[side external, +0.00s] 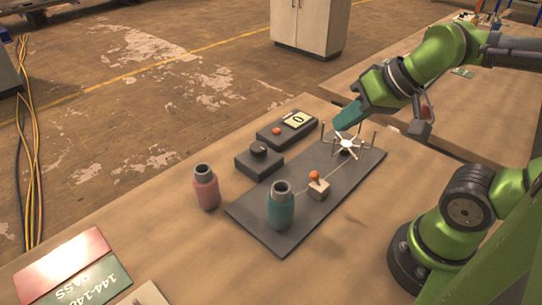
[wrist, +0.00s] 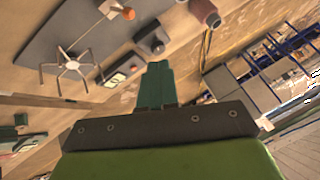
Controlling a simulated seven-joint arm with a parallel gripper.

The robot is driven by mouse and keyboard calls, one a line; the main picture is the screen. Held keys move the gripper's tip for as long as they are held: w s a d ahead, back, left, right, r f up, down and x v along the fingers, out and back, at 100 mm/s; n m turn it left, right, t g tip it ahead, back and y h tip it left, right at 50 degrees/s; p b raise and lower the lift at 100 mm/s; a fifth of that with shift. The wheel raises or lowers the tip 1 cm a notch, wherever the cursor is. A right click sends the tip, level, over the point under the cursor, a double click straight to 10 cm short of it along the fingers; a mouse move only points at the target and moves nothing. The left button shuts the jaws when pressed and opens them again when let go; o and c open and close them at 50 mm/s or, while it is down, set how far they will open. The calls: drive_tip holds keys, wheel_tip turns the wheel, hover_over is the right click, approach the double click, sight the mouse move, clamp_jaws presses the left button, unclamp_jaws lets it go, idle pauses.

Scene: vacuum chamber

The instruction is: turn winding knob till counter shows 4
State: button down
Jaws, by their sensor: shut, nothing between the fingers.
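The counter (side external: 298,120) is a pale display on a dark box and reads 0; it shows partly in the wrist view (wrist: 114,81), behind my fingers. A black round knob (side external: 259,149) sits on a separate dark box beside it; it also shows in the wrist view (wrist: 157,47). A white spoked reel (side external: 347,143) with upright pegs stands on the dark base plate (side external: 252,214). My gripper (side external: 345,119) is shut and empty, in the air near the reel and the counter's right end. Its teal fingers (wrist: 156,80) touch nothing that I can see.
An orange-topped block (side external: 318,188) stands on the plate, with a thin line running toward the reel. A teal bottle (side external: 281,207) stands at the plate's near end, and a pink bottle (side external: 206,188) stands left of it. Red and green panels (side external: 75,265) lie at lower left.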

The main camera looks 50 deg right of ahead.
drive_tip(key=c, duration=1.8)
unclamp_jaws()
drive_tip(key=shift+o, duration=1)
drive_tip(key=shift+f, duration=0.15)
drive_tip(key=o, duration=0.7)
drive_tip(key=shift+g, duration=0.9)
drive_tip(key=w, duration=0.2)
drive_tip(key=w+f, duration=0.1)
drive_tip(key=w, duration=0.1)
drive_tip(key=o, duration=0.4)
drive_tip(key=w+n+g, duration=0.1)
drive_tip(key=w+n, duration=0.2)
drive_tip(key=w, duration=0.1)
drive_tip(key=w+n+g+h, duration=0.1)
drive_tip(key=w+n, duration=0.1)
drive_tip(key=w, duration=0.2)
drive_tip(key=shift+w+a+f+n, duration=0.1)
drive_tip(key=shift+w+n, duration=0.1)
drive_tip(key=shift+n, duration=0.2)
drive_tip(key=n+g+h, duration=0.1)
drive_tip(key=n+g, duration=0.2)
drive_tip(key=n, duration=1.3)
hover_over(259, 146)
drive_tip(key=f, duration=0.1)
wheel_tip(259, 146, down, 16)
drive_tip(key=shift+f, duration=0.1)
